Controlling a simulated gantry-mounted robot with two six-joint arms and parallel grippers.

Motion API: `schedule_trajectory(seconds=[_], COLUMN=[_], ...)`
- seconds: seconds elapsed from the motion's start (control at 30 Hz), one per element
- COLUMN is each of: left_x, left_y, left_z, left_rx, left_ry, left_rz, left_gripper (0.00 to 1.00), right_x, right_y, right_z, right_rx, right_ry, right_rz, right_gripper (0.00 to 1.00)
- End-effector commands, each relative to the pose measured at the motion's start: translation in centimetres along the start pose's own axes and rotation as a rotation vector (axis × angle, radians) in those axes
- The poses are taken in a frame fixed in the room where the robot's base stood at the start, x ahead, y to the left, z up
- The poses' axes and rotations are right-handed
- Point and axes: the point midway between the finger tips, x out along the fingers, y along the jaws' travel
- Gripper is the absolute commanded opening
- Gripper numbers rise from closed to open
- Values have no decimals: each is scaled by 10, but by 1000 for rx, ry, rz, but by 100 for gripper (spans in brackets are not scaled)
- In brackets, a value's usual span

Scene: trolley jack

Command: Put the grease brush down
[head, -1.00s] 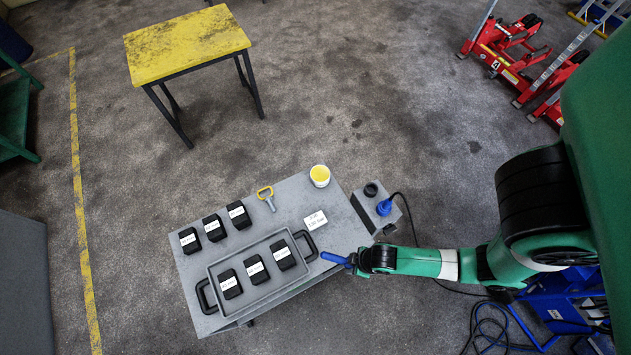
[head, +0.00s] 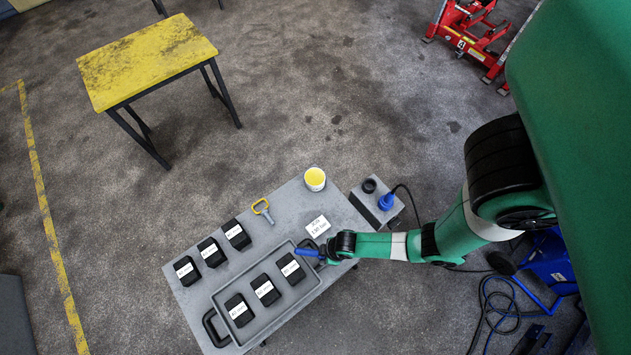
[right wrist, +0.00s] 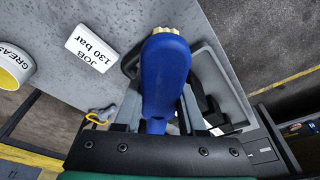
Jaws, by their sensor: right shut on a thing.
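My right gripper (head: 328,253) is shut on the grease brush (head: 309,252), which shows as a short blue shape at the tray's right end. In the right wrist view the brush (right wrist: 165,78) has a thick blue handle and pale yellow bristles at its far end. The gripper's fingers (right wrist: 158,118) hold it at the near end. The grey trolley top (head: 289,200) lies below; whether the brush touches anything cannot be told. A white grease tub (head: 315,178) with yellow contents stands at the trolley's far edge, apart from the brush. My left gripper is out of view.
A grey tray (head: 222,304) with black handles holds three labelled black blocks. Three more (head: 211,251) stand behind it. A yellow-handled key-like tool (head: 262,209) and a "JOB 130 bar" card (head: 317,227) lie on the trolley. Bare surface shows between tool and card.

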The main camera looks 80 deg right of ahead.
Motion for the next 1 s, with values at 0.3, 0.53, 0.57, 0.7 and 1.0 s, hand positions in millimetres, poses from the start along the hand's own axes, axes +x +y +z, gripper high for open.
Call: schedule_trajectory(seconds=[0.3,0.53,0.57,0.7,1.0], left_x=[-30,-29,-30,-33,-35], left_y=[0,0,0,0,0], left_z=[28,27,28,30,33], left_rx=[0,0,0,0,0], left_ry=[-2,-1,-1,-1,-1], left_rz=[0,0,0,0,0], left_gripper=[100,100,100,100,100], right_x=[40,38,39,44,48], right_y=[2,2,1,1,1], right_z=[8,7,7,8,10], right_rx=[4,3,3,3,3], right_ry=[1,1,1,1,1], right_rz=[1,1,1,1,1], right_gripper=[0,0,0,0,0])
